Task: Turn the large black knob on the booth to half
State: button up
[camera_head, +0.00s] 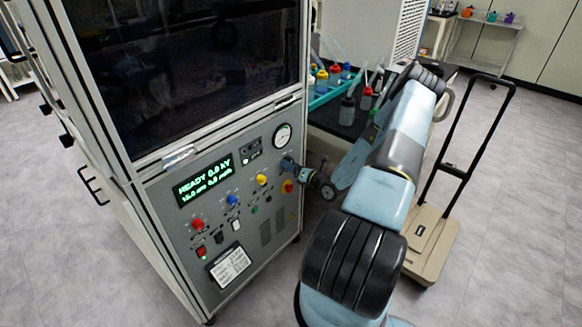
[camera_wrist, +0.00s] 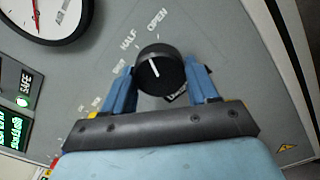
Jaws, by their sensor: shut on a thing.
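The large black knob (camera_wrist: 163,72) sits on the grey booth panel, with a short white pointer line on its face. The line slants up and slightly left in the wrist view, toward the HALF and OPEN labels (camera_wrist: 143,30); I cannot tell exactly which mark it meets. My gripper (camera_wrist: 162,80) has one blue finger on each side of the knob and is shut on it. In the head view my gripper (camera_head: 297,172) is at the right side of the booth panel (camera_head: 160,205), below the gauge, and hides the knob.
A round gauge (camera_head: 283,135) is just above my gripper. A yellow button (camera_head: 261,180) and a red knob (camera_head: 288,186) are close by. A green display (camera_head: 203,181) is further left. A beige cart (camera_head: 428,240) stands to the right of my arm, and bottles (camera_head: 347,110) stand behind it.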

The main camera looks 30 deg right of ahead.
jog(key=n, duration=0.4)
jog(key=shift+d+f+n, duration=0.15)
jog(key=shift+n, duration=0.25)
dwell(0.4)
jog(key=o, duration=1.1)
jog(key=shift+c, duration=0.2)
jog(key=v, duration=1.3)
jog(key=shift+s, duration=0.4)
